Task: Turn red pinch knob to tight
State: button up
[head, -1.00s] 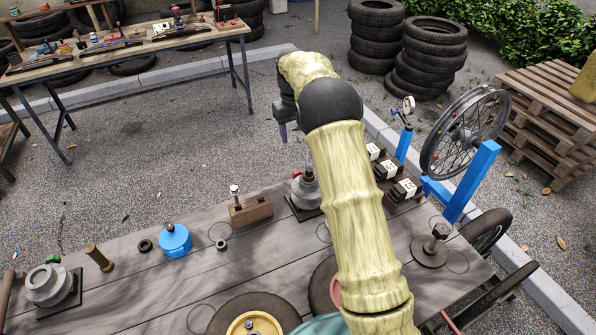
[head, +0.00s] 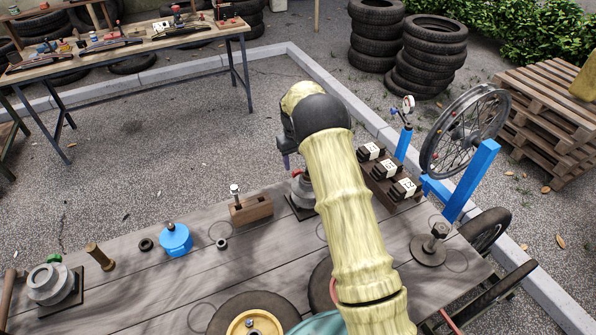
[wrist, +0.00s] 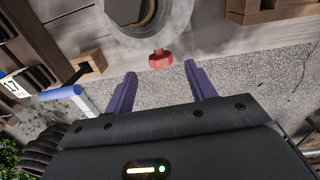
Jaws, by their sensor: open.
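The red pinch knob (wrist: 160,59) sticks out from the side of a round grey metal fixture (wrist: 178,22) in the wrist view. My gripper (wrist: 160,78) is open, its two purple fingers apart. The knob lies between and just beyond the fingertips, with visible gaps on both sides, so nothing is gripped. In the head view the grey fixture (head: 302,192) stands on a dark base on the wooden cart top, partly covered by my arm. My gripper (head: 286,160) is just behind it there, mostly hidden by my wrist.
Black blocks with number labels (head: 385,170) stand right of the fixture. A wooden block with a metal pin (head: 250,208) and a blue round part (head: 175,240) are to its left. A wheel on a blue stand (head: 465,135) is at the right.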

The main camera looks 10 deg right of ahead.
aim_at(298, 171)
notch_tip(298, 171, down, 6)
jog(key=shift+d+r, duration=0.1)
jog(key=c, duration=1)
